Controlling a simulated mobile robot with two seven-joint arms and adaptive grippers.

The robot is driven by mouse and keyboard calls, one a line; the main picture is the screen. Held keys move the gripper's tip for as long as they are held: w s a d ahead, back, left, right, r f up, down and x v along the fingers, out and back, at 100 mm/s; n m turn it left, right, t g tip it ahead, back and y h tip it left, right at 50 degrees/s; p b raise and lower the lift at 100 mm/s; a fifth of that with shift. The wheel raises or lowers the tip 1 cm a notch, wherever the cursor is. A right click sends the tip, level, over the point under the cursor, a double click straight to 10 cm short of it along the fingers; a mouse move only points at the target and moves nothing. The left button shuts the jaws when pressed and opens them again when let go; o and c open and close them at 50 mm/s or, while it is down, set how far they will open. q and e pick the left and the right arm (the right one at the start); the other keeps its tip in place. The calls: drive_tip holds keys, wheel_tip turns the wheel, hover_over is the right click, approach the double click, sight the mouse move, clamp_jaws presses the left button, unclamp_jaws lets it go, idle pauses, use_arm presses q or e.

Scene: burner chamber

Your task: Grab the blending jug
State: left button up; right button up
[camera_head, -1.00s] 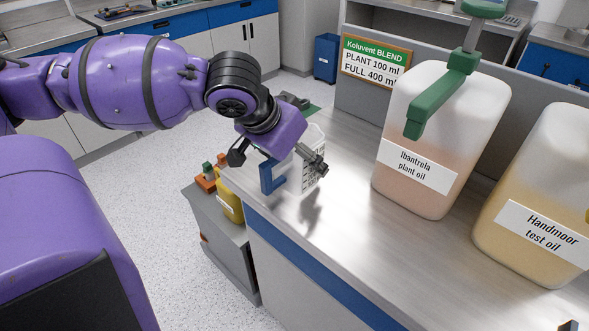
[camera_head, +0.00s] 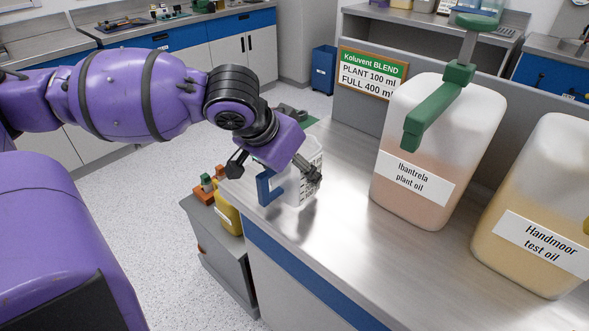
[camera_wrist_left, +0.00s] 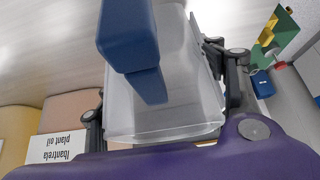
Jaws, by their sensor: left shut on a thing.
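The blending jug (camera_head: 304,180) is a clear container with white markings and a blue handle (camera_head: 268,187). It is at the left edge of the steel counter. My left gripper (camera_head: 277,170) is shut on it from above, with a finger on either side of its body. In the left wrist view the clear jug (camera_wrist_left: 182,105) fills the space between the fingers, and the blue handle (camera_wrist_left: 128,38) points toward the top. I cannot tell whether its base touches the counter. My right gripper is not in view.
A plant oil container (camera_head: 425,120) with a green pump (camera_head: 435,110) and a test oil container (camera_head: 545,190) stand right of the jug. A blend sign (camera_head: 374,72) is behind. A grey cabinet (camera_head: 222,250) with a yellow container (camera_head: 228,210) stands left of the counter. The counter's front middle is clear.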

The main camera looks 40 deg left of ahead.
use_arm(q)
drive_tip(key=shift+r, duration=0.4)
wheel_tip(320, 180, up, 3)
drive_tip(key=shift+f+p, duration=0.2)
drive_tip(key=shift+p, duration=0.3)
drive_tip(key=s+d+r+p, duration=0.2)
drive_tip(key=s+r+p, duration=0.7)
drive_tip(key=s+p, duration=0.4)
drive_tip(key=shift+s+r, duration=0.25)
drive_tip(key=shift+s, duration=0.15)
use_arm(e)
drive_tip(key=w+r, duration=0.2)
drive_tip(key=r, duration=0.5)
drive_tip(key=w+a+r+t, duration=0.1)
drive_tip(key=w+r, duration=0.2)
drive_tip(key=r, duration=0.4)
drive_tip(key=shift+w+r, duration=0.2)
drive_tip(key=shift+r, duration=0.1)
